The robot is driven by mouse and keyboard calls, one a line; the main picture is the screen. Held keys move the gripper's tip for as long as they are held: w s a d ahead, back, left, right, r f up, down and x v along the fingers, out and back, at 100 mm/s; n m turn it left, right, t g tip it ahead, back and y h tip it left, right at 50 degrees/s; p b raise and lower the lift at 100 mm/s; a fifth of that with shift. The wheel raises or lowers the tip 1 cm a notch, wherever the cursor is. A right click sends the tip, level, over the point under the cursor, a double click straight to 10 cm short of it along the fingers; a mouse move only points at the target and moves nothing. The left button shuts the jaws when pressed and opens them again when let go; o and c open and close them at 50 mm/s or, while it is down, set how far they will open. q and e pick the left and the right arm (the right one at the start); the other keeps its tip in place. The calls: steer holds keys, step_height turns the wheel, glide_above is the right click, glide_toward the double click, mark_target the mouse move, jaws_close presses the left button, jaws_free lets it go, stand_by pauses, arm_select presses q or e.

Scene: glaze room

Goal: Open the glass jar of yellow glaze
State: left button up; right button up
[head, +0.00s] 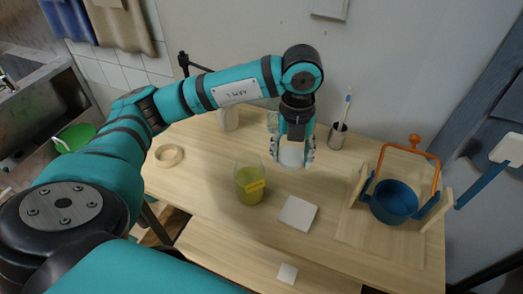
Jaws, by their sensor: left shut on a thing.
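The glass jar of yellow glaze (247,193) stands upright on the wooden table, with clear glass above the yellow and a brighter yellow band on its side. Its top looks uncovered. My left gripper (294,158) is to the right of and behind the jar, pointing down, apart from it. It is shut on a pale, round, lid-like piece (291,155), partly hidden by the fingers. My right gripper is not in view.
A white square tile (297,214) lies right of the jar. A wooden ring (169,156) lies at left. A dark cup with a brush (337,137) stands behind. A blue pot in an orange-handled frame (394,201) stands at right. A smaller tile (287,273) lies lower down.

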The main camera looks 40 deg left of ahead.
arm_select(q)
steer(key=shift+f+n, duration=0.2)
steer(key=shift+n, duration=0.1)
steer(key=p, duration=0.1)
glide_above(287, 186)
step_height(287, 186, down, 5)
steer(key=shift+a+f, duration=0.1)
steer(key=shift+f, duration=0.65)
step_height(287, 186, down, 3)
steer(key=shift+f+p, duration=0.1)
steer(key=shift+p, duration=0.4)
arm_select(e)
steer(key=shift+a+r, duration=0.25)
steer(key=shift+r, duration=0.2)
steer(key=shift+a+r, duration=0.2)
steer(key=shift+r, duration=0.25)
arm_select(q)
steer(key=shift+f, duration=0.2)
steer(key=o, duration=1.3)
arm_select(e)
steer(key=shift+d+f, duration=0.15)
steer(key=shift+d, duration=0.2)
